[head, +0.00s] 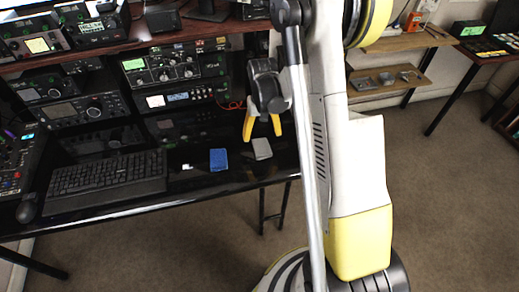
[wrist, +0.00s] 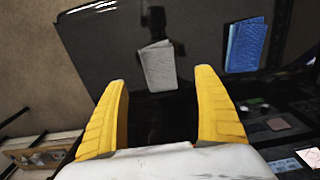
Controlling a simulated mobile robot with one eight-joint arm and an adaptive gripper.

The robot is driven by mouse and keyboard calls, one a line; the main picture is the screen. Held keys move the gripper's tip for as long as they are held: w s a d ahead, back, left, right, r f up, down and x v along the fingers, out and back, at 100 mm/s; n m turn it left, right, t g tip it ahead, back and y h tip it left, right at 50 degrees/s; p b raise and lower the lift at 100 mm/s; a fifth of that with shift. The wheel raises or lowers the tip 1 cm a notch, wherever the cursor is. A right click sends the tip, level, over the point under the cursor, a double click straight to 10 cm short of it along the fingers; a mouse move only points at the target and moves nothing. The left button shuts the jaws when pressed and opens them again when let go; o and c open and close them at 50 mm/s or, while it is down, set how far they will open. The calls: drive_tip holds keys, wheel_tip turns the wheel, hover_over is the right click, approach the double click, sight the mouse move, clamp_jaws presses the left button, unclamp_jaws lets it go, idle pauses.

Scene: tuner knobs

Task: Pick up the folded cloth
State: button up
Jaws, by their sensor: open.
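A small grey folded cloth (head: 262,149) lies on the glossy black desk near its right end. In the wrist view the grey cloth (wrist: 158,66) lies ahead of the fingertips, between them from side to side. A blue folded cloth (head: 218,159) lies to its left in the head view, and on the right in the wrist view (wrist: 244,45). The two cloths are apart. My gripper (head: 262,125) has yellow fingers and hangs just behind the grey cloth in the head view. In the wrist view my gripper (wrist: 162,75) is open, with nothing between its fingers.
A black keyboard (head: 108,176) and mouse (head: 27,208) lie on the desk (head: 200,187) to the left. Radio units (head: 162,66) stand along its back, below a shelf. Bare desk surrounds the cloths at the front. A wooden shelf (head: 395,42) stands at the back right.

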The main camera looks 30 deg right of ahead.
sight(262, 146)
drive_tip(key=f+b, duration=0.1)
drive_tip(key=f, duration=0.1)
drive_tip(key=f+b, duration=0.1)
drive_tip(key=f, duration=0.2)
drive_tip(key=f+b, duration=0.1)
drive_tip(key=f, duration=0.2)
drive_tip(key=shift+w+d+f+b, duration=0.15)
drive_tip(key=shift+w+b, duration=0.1)
drive_tip(key=shift+b, duration=0.05)
drive_tip(key=shift+c, duration=0.2)
drive_tip(key=c, duration=1.2)
drive_tip(key=shift+r, duration=0.2)
wheel_tip(262, 146, up, 4)
drive_tip(key=shift+r+p, duration=0.1)
drive_tip(key=shift+p, duration=1.15)
drive_tip(key=s+d+r+p, duration=0.1)
drive_tip(key=s+r, duration=0.1)
drive_tip(key=s, duration=0.1)
drive_tip(key=s+d+r+p, duration=0.1)
drive_tip(key=s+d+r, duration=0.1)
drive_tip(key=s, duration=0.2)
drive_tip(key=s+d+r+p, duration=0.1)
drive_tip(key=s+d+r, duration=0.1)
drive_tip(key=s, duration=0.1)
drive_tip(key=shift+s+d+r+p, duration=0.2)
drive_tip(key=shift+d+r+p, duration=0.05)
drive_tip(key=shift+r+p, duration=0.1)
